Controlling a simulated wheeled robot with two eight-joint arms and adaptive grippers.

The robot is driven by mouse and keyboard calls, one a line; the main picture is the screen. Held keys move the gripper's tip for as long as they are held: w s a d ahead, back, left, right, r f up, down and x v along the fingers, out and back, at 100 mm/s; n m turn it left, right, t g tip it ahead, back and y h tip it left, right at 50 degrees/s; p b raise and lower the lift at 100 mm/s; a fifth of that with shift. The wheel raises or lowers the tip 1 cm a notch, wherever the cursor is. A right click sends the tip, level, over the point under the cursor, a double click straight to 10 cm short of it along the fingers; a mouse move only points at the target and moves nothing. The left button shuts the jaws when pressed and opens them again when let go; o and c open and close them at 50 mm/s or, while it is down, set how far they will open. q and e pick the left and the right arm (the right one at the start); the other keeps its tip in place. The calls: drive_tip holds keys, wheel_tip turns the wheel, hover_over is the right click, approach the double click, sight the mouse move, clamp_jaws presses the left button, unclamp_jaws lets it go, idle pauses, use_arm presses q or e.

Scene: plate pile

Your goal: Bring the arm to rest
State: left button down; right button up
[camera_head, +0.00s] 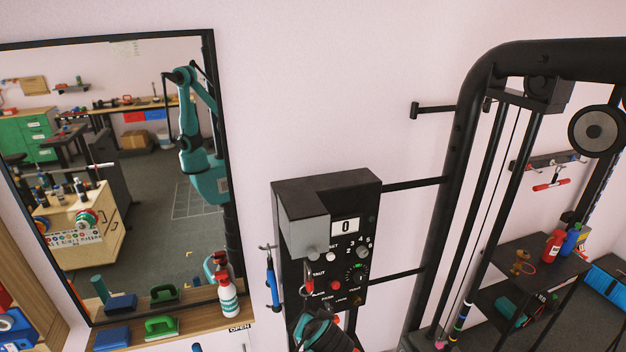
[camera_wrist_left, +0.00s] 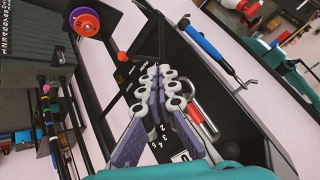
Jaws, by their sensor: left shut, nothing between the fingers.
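My left gripper (camera_wrist_left: 166,75) is in the middle of the left wrist view, its two pale linked fingers together and empty. It is in front of the black control box (camera_head: 328,195), which also shows behind the fingers in the wrist view. In the head view a teal and black part, apparently my left arm, shows at the bottom edge below the box and hides its lower part. I cannot tell whether the fingers touch the box. My right gripper is in neither view.
The box joins a black gym frame (camera_head: 462,160) by bars. A blue-handled tool (camera_head: 272,278) hangs at its left. A mirror (camera_head: 218,120) and a wooden shelf (camera_head: 210,330) with a red-and-white bottle (camera_head: 227,290) are further left. Bare wall is above the box.

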use_arm(q)
drive_tip(key=s+a+f+n+b, duration=0.1)
drive_tip(key=s+a+f+b, duration=0.4)
drive_tip(key=f+b, duration=0.2)
drive_tip(key=s+a+f+n+h+b, duration=0.1)
drive_tip(key=s+a+f+b, duration=0.3)
drive_tip(key=b, duration=0.5)
drive_tip(key=s+a+f+n+g+b, duration=0.1)
drive_tip(key=s+a+f+b, duration=0.4)
drive_tip(key=f, duration=0.6)
drive_tip(key=a+n+b, duration=0.1)
drive_tip(key=a+b, duration=0.1)
drive_tip(key=b, duration=0.1)
drive_tip(key=shift+s+a+n+h+b, duration=0.25)
drive_tip(key=shift+s+n+h+b, duration=0.05)
drive_tip(key=shift+s+h+b, duration=0.1)
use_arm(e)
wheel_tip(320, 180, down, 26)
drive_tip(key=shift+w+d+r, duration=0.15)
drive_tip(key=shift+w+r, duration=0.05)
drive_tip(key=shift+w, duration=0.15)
use_arm(q)
drive_tip(key=shift+w+f, duration=0.1)
